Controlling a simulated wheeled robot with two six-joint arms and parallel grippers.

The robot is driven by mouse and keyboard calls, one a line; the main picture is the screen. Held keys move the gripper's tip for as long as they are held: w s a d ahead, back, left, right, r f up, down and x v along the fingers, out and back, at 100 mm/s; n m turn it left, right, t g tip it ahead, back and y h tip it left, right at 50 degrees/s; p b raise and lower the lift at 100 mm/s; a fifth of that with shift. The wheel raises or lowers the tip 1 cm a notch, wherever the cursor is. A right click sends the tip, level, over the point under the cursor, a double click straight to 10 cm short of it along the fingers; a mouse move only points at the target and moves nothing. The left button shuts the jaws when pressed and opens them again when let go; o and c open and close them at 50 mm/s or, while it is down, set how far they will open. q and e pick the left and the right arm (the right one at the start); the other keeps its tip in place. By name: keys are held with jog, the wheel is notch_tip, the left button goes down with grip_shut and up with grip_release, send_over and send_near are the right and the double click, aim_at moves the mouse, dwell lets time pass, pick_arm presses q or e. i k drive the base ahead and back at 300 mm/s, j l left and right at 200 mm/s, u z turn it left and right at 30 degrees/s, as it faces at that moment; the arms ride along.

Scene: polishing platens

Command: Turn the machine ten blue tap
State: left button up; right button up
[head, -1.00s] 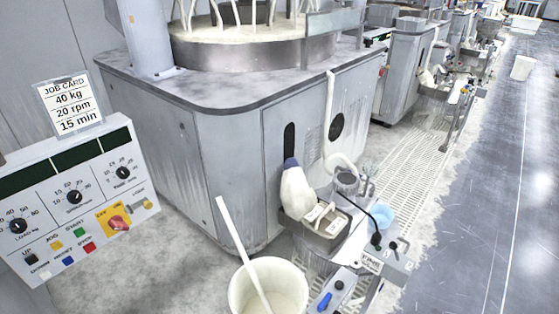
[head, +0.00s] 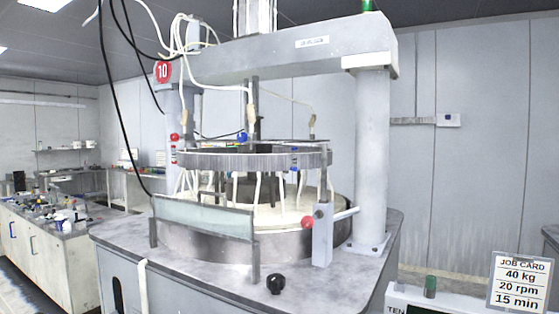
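Machine ten stands in the middle of the head view, with a red round sign "10" (head: 163,71) on its left post. A small blue knob-like part (head: 242,137) shows at the back above the ring (head: 240,160). I cannot tell whether it is a tap. A smaller blue spot (head: 294,152) is on the ring's front right. No blue lever tap is clearly visible in this view. Neither of my grippers is in view.
The grey machine top (head: 330,275) carries a black knob (head: 275,283), a clear guard (head: 205,219) and a post with a red ball (head: 307,222). A control panel (head: 415,298) and job card (head: 517,283) are at lower right. A cluttered bench (head: 35,240) stands left.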

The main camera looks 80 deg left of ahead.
aim_at(242, 137)
jog(key=u, duration=2.75)
